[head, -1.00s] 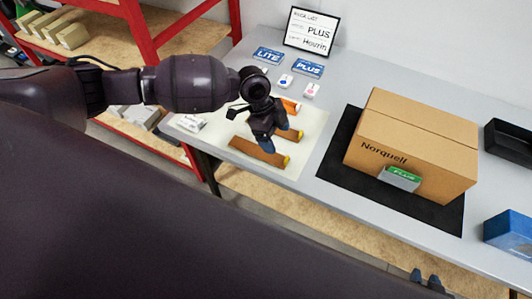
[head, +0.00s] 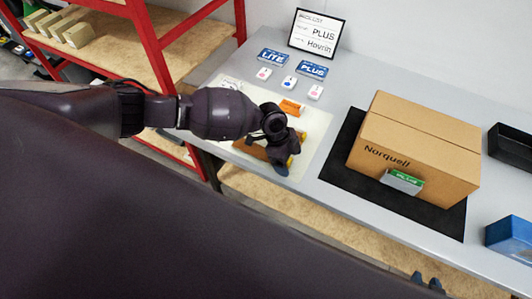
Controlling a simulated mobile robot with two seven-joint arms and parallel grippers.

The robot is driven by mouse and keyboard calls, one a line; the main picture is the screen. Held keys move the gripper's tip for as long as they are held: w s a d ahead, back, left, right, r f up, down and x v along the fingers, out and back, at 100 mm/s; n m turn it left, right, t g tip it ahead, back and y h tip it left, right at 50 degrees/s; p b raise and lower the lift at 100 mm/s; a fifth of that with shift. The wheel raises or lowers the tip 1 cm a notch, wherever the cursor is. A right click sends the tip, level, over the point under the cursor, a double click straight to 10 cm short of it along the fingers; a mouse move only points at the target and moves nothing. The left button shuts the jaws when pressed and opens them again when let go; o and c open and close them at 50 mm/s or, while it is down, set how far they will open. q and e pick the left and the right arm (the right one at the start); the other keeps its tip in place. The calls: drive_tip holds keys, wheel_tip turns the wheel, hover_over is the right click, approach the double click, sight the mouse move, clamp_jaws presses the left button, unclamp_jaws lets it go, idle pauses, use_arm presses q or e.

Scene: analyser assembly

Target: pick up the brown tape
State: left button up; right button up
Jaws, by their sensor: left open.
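My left gripper (head: 287,163) is open and points down over the cream mat (head: 318,130) at the table's left end. A brown item (head: 252,149), which fits the brown tape, lies on the mat at the left of my gripper and partly behind it. Another brown piece with a yellow end (head: 302,136) shows just right of my wrist. The gripper hides much of both, so I cannot tell whether it touches either. An orange item (head: 291,107) lies farther back on the mat. Only dark tips of my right gripper (head: 426,283) show at the bottom edge.
A large Norquell carton (head: 415,140) stands on a black mat (head: 340,170), with a green-and-grey PLUS box (head: 403,181) at its front. Blue LITE (head: 273,57) and PLUS (head: 312,69) cards, small white boxes and a pick-list sign (head: 317,33) stand behind. A red shelf (head: 150,45) is left.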

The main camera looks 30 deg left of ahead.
use_arm(q)
drive_tip(key=shift+f, duration=0.1)
drive_tip(key=c, duration=1)
